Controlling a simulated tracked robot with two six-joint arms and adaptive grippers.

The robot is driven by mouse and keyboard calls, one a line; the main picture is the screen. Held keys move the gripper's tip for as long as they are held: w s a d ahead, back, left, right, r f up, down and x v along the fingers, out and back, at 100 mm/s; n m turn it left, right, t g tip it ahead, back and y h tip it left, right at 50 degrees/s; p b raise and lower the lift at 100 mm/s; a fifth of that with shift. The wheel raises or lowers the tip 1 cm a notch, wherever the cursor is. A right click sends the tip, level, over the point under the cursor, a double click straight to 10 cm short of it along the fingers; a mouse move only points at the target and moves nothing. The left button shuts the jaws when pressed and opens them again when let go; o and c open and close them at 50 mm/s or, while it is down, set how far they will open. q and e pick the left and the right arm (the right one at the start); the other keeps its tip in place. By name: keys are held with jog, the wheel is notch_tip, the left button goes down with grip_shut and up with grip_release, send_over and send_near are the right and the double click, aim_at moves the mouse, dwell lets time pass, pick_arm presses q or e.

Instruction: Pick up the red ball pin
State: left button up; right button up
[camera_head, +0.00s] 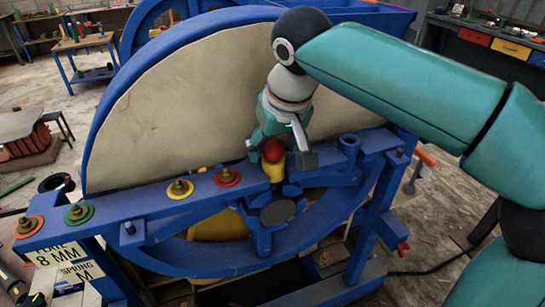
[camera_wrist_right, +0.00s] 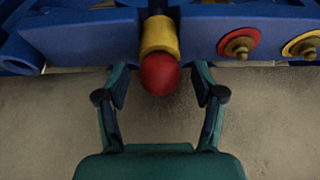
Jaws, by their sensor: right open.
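The red ball pin shows in the head view as a red ball (camera_head: 273,150) above a yellow collar, at the middle of the blue machine frame. In the right wrist view the red ball (camera_wrist_right: 160,76) is at the upper middle, with the yellow collar (camera_wrist_right: 159,36) behind it. My right gripper (camera_head: 283,147) comes down over the ball from above. In the wrist view its open fingers (camera_wrist_right: 160,82) stand on either side of the ball, with a visible gap at each side. My left gripper does not show.
A blue beam (camera_head: 145,209) carries several coloured discs with brass knobs, including a red disc (camera_head: 227,177). A large pale wheel face (camera_head: 180,105) rises behind the gripper. Signs (camera_head: 62,256) reading 8 MM and SPRING M hang at lower left.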

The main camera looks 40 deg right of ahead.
grip_shut()
jog(key=shift+r, duration=0.1)
notch_tip(320, 180, up, 26)
jog(key=p, duration=1.2)
jog(key=shift+r+p, duration=0.25)
jog(key=shift+p, duration=0.05)
